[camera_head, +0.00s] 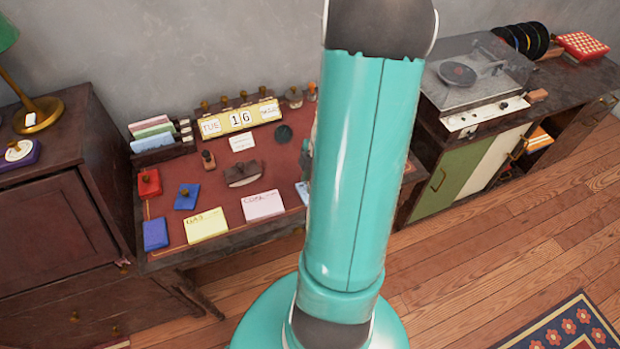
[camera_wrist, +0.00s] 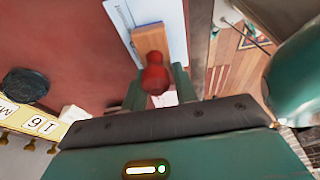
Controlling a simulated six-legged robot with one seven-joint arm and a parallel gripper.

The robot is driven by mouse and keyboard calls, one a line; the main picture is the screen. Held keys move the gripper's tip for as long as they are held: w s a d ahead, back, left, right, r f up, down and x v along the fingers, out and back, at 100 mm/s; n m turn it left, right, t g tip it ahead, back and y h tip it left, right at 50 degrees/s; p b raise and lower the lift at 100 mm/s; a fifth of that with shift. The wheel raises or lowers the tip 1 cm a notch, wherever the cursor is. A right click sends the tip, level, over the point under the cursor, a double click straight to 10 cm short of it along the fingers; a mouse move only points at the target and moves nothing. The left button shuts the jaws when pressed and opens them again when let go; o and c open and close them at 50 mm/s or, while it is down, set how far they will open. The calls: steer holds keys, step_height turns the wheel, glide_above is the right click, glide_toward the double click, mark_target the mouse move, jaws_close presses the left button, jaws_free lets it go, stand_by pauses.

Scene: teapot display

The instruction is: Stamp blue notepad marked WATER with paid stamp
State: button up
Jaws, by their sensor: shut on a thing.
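My gripper (camera_wrist: 157,82) is shut on a stamp with a red knob handle (camera_wrist: 153,76) and a wooden block (camera_wrist: 150,42). Its stamping face is hidden, so I cannot read its word. The pale blue notepad (camera_wrist: 126,15) lies under the block in the wrist view. I cannot tell whether the stamp touches it. In the head view only a left sliver of the pale blue notepad (camera_head: 301,190) shows, right of the pink notepad; my arm hides the rest and most of my gripper. No WATER marking is readable.
On the desk (camera_head: 172,215) are a yellow notepad (camera_head: 206,226), pink notepad (camera_head: 263,206), red pad (camera_head: 149,184), blue pad (camera_head: 187,197), blue box (camera_head: 155,234), brown rocker blotter (camera_head: 243,174) and small wooden stamp (camera_head: 208,159). A calendar (camera_head: 239,118) stands at the back.

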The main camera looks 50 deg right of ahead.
steer(key=shift+f, duration=0.55)
stand_by(1.5)
steer(key=shift+r, duration=3.5)
